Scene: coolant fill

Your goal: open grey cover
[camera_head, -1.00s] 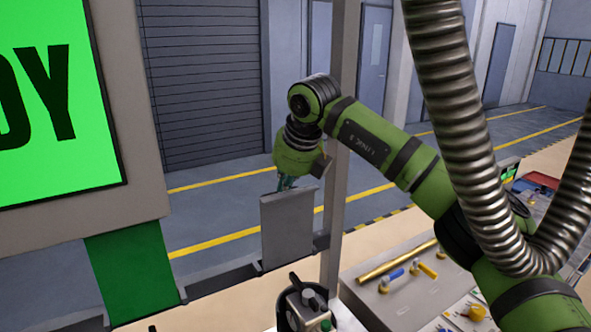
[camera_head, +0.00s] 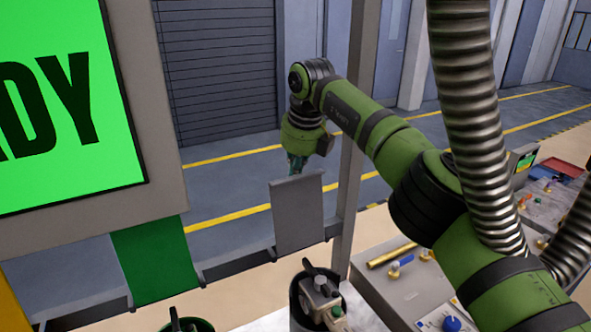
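The grey cover (camera_head: 298,216) is a flat panel standing up from a dark rail below the green screen, left of a grey post. My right arm comes in from the right, and my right gripper (camera_head: 297,165) points down just behind the cover's top edge. Its fingers are partly hidden by the cover, and I cannot tell whether they are open or shut or touch it. A green cover (camera_head: 155,260) hangs on the same rail further left. My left gripper is not in view.
A green screen (camera_head: 60,110) fills the upper left. A dark container with a valved top (camera_head: 318,300) stands below the grey cover. A grey upright post (camera_head: 360,140) stands close to my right arm. A ribbed metal hose (camera_head: 470,110) hangs at right. A bench with valves (camera_head: 400,265) lies lower right.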

